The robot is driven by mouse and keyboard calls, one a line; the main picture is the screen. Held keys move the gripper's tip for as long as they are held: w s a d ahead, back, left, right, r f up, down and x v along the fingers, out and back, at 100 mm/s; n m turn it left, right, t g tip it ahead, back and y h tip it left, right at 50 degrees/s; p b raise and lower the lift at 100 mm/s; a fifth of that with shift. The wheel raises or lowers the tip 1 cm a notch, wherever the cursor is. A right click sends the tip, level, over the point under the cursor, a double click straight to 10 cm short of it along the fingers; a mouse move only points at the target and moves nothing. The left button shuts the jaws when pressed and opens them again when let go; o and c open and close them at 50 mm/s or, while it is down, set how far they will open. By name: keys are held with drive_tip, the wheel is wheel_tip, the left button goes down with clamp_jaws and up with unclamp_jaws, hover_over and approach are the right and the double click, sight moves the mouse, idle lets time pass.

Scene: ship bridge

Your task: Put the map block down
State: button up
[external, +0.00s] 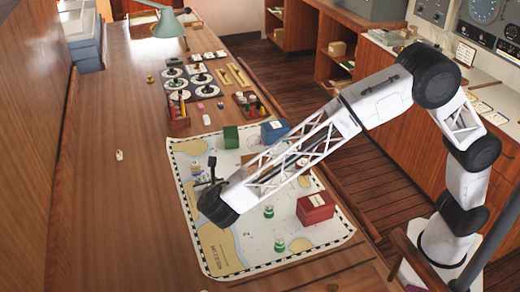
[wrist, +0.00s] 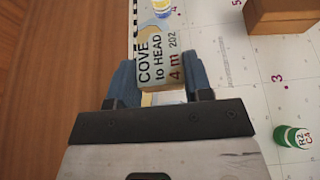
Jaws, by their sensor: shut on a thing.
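The map block (wrist: 161,58) is a pale block with printed lettering, "COVE to HEAD 4 m 202", in the wrist view. My gripper (wrist: 161,80) is shut on it, with a blue-grey finger on each side. In the external view my gripper (external: 206,174) is over the left part of the chart (external: 208,240); the block is hard to make out there. I cannot tell whether the block touches the chart or is just above it.
On the chart are a green block (external: 231,137), a blue block (external: 275,131), a red block (external: 315,209) and green-and-white markers (external: 279,245). A brown block (wrist: 280,14) is at the wrist view's upper right. The wooden table (external: 130,220) is mostly clear left of the chart.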

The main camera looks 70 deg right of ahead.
drive_tip(key=shift+f, duration=0.1)
drive_tip(key=shift+f, duration=3)
drive_tip(key=shift+f, duration=1.9)
drive_tip(key=shift+f, duration=0.15)
drive_tip(key=o, duration=0.9)
drive_tip(key=v, duration=1.2)
